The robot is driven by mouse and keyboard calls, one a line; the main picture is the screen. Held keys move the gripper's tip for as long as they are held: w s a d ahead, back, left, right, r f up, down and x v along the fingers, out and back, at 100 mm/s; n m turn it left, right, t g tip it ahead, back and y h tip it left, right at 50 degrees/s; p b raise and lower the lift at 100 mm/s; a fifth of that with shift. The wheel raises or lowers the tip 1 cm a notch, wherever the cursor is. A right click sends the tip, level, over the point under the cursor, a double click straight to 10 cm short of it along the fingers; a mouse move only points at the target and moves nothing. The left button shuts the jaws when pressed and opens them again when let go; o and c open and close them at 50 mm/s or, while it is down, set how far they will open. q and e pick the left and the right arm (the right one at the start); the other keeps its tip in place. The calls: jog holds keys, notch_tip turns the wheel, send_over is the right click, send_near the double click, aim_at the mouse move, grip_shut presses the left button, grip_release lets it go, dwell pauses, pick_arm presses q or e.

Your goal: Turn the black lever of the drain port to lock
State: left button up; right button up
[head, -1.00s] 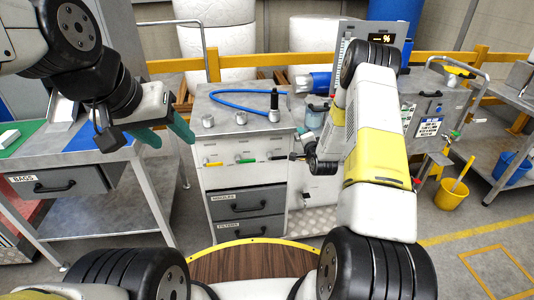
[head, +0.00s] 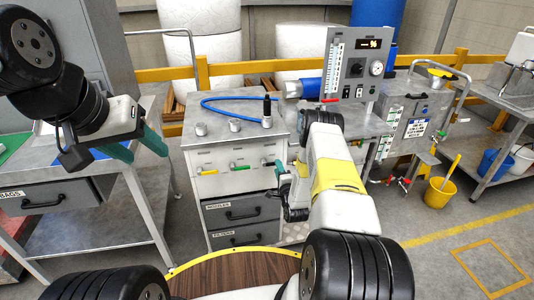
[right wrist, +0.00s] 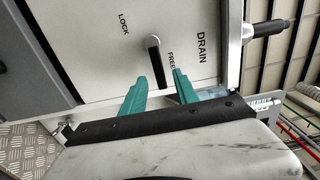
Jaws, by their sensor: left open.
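The black lever (right wrist: 157,62) of the drain port shows in the right wrist view on a pale panel marked DRAIN, LOCK and FREE. Its free end points down the picture, beside the word FREE. My right gripper (right wrist: 160,78) is open, with its teal fingers on either side of the lever's lower end in the picture; I cannot tell whether they touch it. In the head view my right gripper (head: 280,172) is at the right front of the grey cabinet (head: 228,160), and the lever cannot be made out there. My left gripper (head: 150,156) is open and empty, left of the cabinet.
The cabinet front has a yellow handle (head: 208,171), a green handle (head: 238,168) and two drawers (head: 240,210). A blue hose (head: 225,110) lies on top. A control panel (head: 355,65) stands behind right. A steel table (head: 85,160) is at left.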

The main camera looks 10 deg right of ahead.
jog(key=shift+w, duration=1.9)
grip_shut()
